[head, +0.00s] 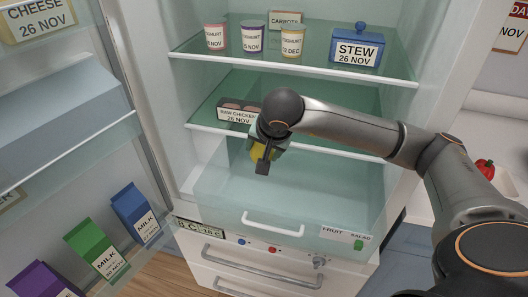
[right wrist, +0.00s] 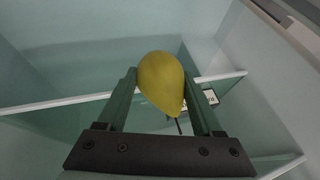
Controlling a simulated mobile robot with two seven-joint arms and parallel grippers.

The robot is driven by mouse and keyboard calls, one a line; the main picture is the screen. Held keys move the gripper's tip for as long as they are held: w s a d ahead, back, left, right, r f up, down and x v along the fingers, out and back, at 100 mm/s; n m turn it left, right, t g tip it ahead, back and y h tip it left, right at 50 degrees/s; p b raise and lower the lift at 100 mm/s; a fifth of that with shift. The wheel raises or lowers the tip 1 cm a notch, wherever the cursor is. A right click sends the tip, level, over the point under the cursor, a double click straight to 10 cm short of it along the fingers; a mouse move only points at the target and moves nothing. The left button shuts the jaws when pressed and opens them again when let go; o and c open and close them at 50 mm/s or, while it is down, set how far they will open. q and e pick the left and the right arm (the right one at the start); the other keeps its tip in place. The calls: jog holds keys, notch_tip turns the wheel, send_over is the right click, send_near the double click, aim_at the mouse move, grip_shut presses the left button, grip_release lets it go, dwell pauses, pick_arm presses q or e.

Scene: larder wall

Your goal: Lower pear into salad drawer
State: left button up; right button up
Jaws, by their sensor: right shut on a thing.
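My right gripper (head: 266,160) reaches into the open fridge, above the back of the salad drawer. It is shut on a yellow-green pear (head: 256,151), which its fingers partly hide in the head view. The right wrist view shows the pear (right wrist: 160,82) between the two green fingers (right wrist: 164,98), with its stalk pointing toward the palm. The clear salad drawer (head: 230,194) is pulled out, with a white handle and a "FRUIT SALAD" label; its inside looks empty. My left gripper is not in the frames.
Above the drawer, a glass shelf (head: 222,128) holds a raw chicken pack (head: 238,110). The top shelf holds yoghurts, carrots and a blue stew box (head: 356,48). The open door (head: 60,130) at left holds several cartons. A red pepper (head: 484,170) lies on the right counter.

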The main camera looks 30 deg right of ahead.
dwell(0.4)
jog(key=shift+f+b, duration=2.65)
jog(key=shift+f, duration=0.05)
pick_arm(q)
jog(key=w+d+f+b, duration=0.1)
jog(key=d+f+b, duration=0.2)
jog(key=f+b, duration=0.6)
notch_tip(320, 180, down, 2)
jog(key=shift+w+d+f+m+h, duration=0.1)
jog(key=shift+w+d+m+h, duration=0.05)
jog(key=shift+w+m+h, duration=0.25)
pick_arm(e)
notch_tip(320, 180, down, 10)
jog(key=shift+r, duration=0.1)
